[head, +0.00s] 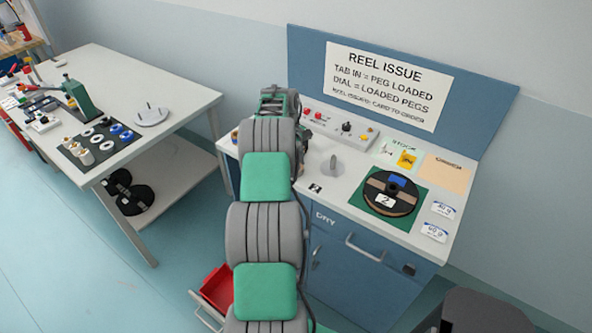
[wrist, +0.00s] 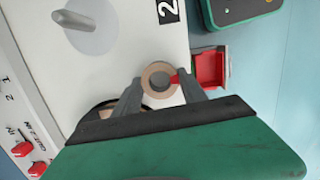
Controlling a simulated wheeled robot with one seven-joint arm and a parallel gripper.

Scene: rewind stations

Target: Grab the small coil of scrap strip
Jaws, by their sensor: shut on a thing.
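A small tan ring-shaped coil (wrist: 149,73) with a grey middle sits between the fingertips of my gripper (wrist: 163,84) in the wrist view. The two grey fingers are closed on it from either side. A small red piece shows at the coil's right edge; I cannot tell what it belongs to. In the head view my gripper is over the left back part of the blue station, largely hidden by my arm, and the coil cannot be seen there.
A peg on a round base (wrist: 75,30) stands near my gripper. A large black reel (head: 390,193) lies on a green mat at right. An open red drawer (head: 217,288) juts out below the counter. A white table (head: 150,85) stands at left.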

